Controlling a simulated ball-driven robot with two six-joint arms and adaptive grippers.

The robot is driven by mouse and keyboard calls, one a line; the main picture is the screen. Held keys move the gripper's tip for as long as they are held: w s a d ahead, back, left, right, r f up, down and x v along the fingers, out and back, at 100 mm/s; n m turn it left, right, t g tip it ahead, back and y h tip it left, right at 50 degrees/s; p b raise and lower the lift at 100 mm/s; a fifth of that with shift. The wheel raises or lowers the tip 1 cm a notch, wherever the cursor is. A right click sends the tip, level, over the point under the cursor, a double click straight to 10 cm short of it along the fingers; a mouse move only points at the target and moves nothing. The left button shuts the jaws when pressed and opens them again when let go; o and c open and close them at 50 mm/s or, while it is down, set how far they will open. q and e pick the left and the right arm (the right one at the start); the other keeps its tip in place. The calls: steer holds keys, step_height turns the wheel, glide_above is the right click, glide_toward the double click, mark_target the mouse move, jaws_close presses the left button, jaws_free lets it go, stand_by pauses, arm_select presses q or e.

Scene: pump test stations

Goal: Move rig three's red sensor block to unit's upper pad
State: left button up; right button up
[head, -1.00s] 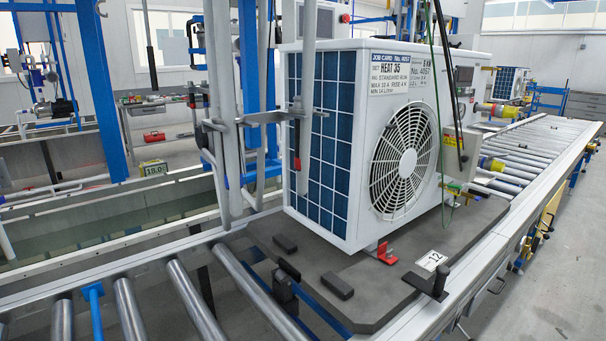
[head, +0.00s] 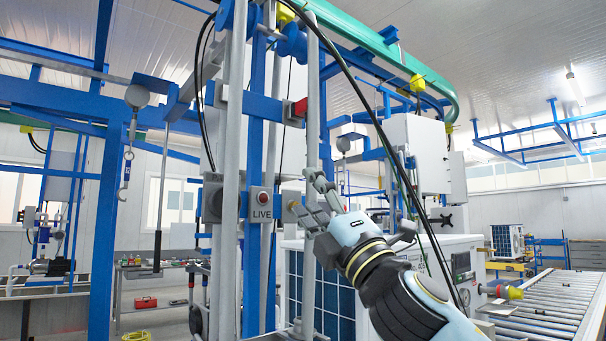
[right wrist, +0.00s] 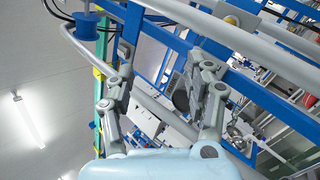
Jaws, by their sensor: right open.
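A small red block (head: 299,107) sits high on the rig's upright frame, beside a grey post; I cannot tell if it is the sensor block. The white unit (head: 462,248) stands behind my right forearm, which hides much of it. I cannot make out its upper pad. My right gripper (head: 308,195) is open and empty in front of the rig, below the red block and apart from it. In the right wrist view its two fingers (right wrist: 162,92) stand spread, with nothing between them. My left gripper is not in view.
Grey posts (head: 232,150) and blue uprights stand close left of my right gripper. A white cabinet (head: 412,150) is behind. The roller conveyor (head: 545,300) runs off right.

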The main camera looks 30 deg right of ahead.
steer(key=s+a+r+n+g+y, duration=0.1)
steer(key=a+r+n+g+y, duration=0.6)
steer(key=n, duration=0.8)
steer(key=s+a+r+n+g+y, duration=0.1)
steer(key=a+r+n+g+y, duration=0.4)
steer(key=n+y, duration=0.75)
steer(key=n+t+h+p, duration=0.1)
steer(key=n+t+h, duration=0.35)
steer(key=h, duration=1.55)
glide_toward(311, 103)
steer(key=w, duration=0.3)
steer(key=shift+w+d+n, duration=0.1)
steer(key=shift+w+n, duration=0.05)
steer(key=shift+n, duration=0.15)
steer(key=shift+y, duration=0.35)
steer(key=w+p, duration=0.1)
steer(key=w, duration=0.1)
steer(key=w+p, duration=0.3)
steer(key=w, duration=0.2)
steer(key=shift+a+r+p, duration=0.2)
steer(key=shift+a+p, duration=0.1)
steer(key=shift+a, duration=0.05)
steer(key=shift+w+f+p, duration=0.15)
steer(key=shift+w+p, duration=0.35)
steer(key=shift+w, duration=0.5)
